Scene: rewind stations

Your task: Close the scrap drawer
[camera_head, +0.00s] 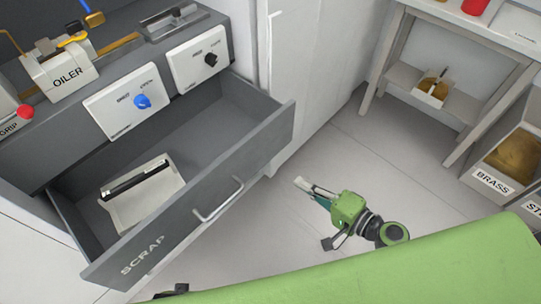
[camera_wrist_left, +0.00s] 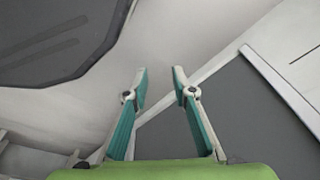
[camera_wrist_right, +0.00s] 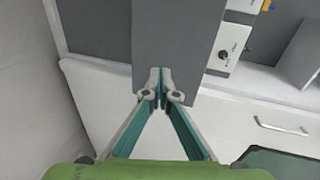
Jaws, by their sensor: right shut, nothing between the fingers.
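The scrap drawer (camera_head: 200,212) is grey, labelled SCRAP, and stands pulled open from the bench at the left of the head view. Its metal bar handle (camera_head: 219,201) is on the front. Inside lies a light tray (camera_head: 128,212) holding a dark bar. My right gripper (camera_head: 306,186) is shut and empty, right of the drawer front and apart from the handle in the head view. In the right wrist view its fingertips (camera_wrist_right: 160,75) overlap a grey panel; I cannot tell if they touch. My left gripper (camera_wrist_left: 158,75) is open and empty in the left wrist view.
Above the drawer are panels with a blue knob (camera_head: 142,101) and a black knob (camera_head: 210,59). An oiler (camera_head: 62,72) stands on the bench. A BRASS bin (camera_head: 494,181) and a shelf table (camera_head: 395,62) stand at the right. The floor between (camera_head: 330,150) is clear.

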